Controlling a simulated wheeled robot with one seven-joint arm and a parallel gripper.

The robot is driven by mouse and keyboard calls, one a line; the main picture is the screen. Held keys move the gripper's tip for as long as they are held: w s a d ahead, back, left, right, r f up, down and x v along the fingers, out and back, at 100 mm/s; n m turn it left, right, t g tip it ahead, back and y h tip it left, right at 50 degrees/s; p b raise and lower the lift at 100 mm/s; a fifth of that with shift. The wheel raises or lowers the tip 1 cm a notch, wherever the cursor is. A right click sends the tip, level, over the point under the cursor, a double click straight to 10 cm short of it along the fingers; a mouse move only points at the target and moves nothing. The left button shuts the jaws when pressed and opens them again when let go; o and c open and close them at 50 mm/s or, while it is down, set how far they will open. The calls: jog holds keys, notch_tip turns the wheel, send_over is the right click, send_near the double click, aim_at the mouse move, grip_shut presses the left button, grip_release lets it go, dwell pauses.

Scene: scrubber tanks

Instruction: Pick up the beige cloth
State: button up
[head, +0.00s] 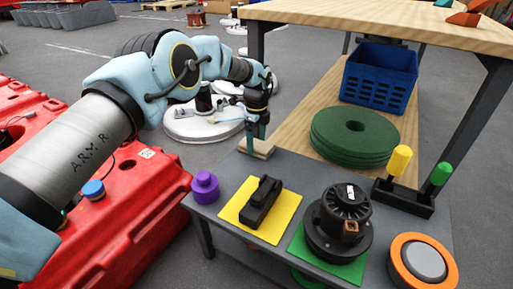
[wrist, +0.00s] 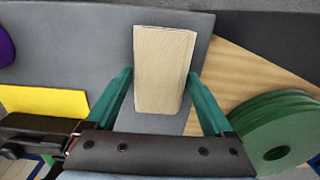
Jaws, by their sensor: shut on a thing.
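The beige cloth (head: 257,149) is a flat, folded, block-like rectangle at the back left edge of the grey tabletop. In the wrist view the cloth (wrist: 165,65) lies lengthwise between the two green fingers. My gripper (head: 256,138) points down over it, with the fingers on its two long sides; the gripper also shows in the wrist view (wrist: 160,76). The gripper is shut on the cloth. I cannot tell whether the cloth still touches the tabletop.
On the grey table (head: 230,211) are a purple knob (head: 205,187), a black part on a yellow mat (head: 242,212), a black motor (head: 341,222) and an orange-ringed wheel (head: 423,263). Green pads (head: 354,134) and a blue crate (head: 379,77) stand behind. A red tank (head: 130,215) is left.

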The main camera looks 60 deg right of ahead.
aim_at(257, 143)
jog(key=c, duration=0.3)
jog(key=shift+r, duration=0.1)
jog(key=shift+c, duration=0.2)
notch_tip(257, 143, up, 10)
jog(key=p, duration=0.3)
